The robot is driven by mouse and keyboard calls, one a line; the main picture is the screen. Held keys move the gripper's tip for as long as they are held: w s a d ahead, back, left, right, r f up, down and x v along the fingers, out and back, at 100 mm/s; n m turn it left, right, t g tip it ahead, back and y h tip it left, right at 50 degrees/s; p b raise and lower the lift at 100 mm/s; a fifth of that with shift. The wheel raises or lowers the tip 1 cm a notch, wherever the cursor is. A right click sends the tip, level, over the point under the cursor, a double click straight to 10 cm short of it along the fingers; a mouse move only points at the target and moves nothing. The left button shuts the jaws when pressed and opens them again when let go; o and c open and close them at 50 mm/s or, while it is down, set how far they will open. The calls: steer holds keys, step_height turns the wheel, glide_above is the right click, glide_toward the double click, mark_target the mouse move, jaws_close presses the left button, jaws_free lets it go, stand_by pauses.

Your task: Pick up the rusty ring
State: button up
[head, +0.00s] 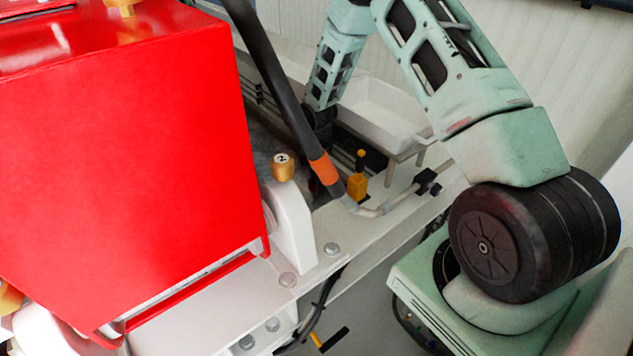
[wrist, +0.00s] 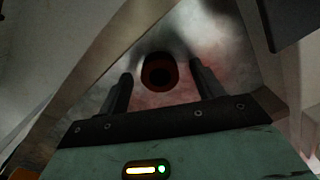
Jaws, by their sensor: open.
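The rusty ring (wrist: 173,73) shows in the wrist view as a small reddish-brown ring with a dark centre. It lies on a grey, smudged metal surface (wrist: 215,50). My gripper (wrist: 161,69) is open, with one dark finger on each side of the ring in the picture. The fingers do not appear to touch it; how far they are above it is hard to tell. In the head view the ring is not visible, and my gripper is hidden at the low end of the arm, behind the hose.
A big red housing (head: 120,160) fills the left of the head view. A black hose (head: 275,85) with an orange band slopes down in front of my arm. A yellow-handled valve (head: 357,186), a white tray (head: 375,108) and a white frame (head: 350,240) are close by.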

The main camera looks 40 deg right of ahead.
steer(key=c, duration=1.1)
